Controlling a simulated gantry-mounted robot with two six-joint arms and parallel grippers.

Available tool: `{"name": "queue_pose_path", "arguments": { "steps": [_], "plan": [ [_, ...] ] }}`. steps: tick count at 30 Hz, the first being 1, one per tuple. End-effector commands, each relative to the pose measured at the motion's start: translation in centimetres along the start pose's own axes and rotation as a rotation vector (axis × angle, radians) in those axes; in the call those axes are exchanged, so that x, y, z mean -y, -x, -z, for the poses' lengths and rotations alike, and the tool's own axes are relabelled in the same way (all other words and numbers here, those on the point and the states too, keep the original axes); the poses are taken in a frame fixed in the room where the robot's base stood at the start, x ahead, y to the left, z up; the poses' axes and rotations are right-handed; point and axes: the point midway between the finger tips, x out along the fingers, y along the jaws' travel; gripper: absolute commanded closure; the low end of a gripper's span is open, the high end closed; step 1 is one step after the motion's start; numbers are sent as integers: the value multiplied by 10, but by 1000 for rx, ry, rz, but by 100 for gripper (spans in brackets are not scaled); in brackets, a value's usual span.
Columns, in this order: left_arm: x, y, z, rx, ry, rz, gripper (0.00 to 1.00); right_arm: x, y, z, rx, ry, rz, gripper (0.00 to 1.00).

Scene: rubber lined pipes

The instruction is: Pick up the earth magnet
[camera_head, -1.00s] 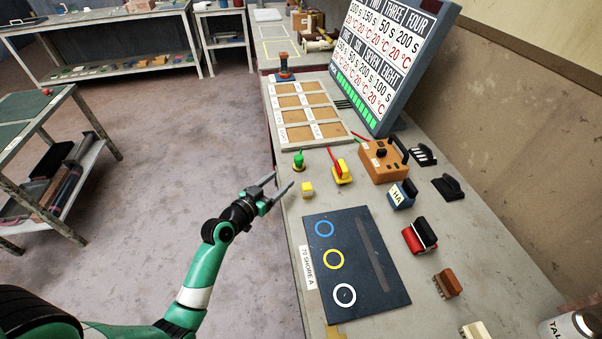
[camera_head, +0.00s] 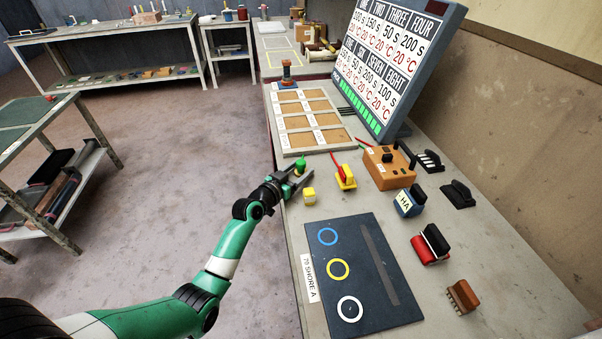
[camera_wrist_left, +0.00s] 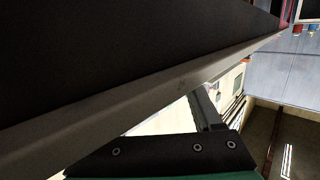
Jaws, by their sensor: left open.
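A small green knobbed piece (camera_head: 300,166) stands near the bench's left edge; it looks like the earth magnet, though no label is readable. My left gripper (camera_head: 304,178) is open in the head view, its fingers pointing right over the bench edge. The fingers are close to the green piece and partly overlap its lower part in the picture; I cannot tell whether they touch it. The wrist view shows a dark part of my gripper with screws (camera_wrist_left: 172,150), but no magnet. My right gripper is not in view.
A yellow block (camera_head: 309,196) sits just right of the fingers. A yellow probe (camera_head: 345,176) with a red lead stands near the orange box (camera_head: 388,168). A dark ring-marked board (camera_head: 370,300) lies nearer me, and a framed cork tray (camera_head: 312,142) lies beyond.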

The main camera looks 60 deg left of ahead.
Motion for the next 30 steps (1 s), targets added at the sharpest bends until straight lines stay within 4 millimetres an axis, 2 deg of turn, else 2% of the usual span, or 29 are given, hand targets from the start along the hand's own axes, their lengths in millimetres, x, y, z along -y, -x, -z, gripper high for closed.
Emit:
{"name": "queue_pose_path", "arguments": {
  "steps": [3, 9, 20, 30],
  "plan": [
    [0, -11, -1, -1, 0, 0, 34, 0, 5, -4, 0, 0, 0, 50],
    [0, -11, 1, -1, 0, 0, 34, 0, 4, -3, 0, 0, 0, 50],
    [0, -11, 1, -1, 0, 0, 98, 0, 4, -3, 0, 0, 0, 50],
    [0, -11, 2, -3, 0, 0, 100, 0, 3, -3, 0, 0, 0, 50]
  ]
}}
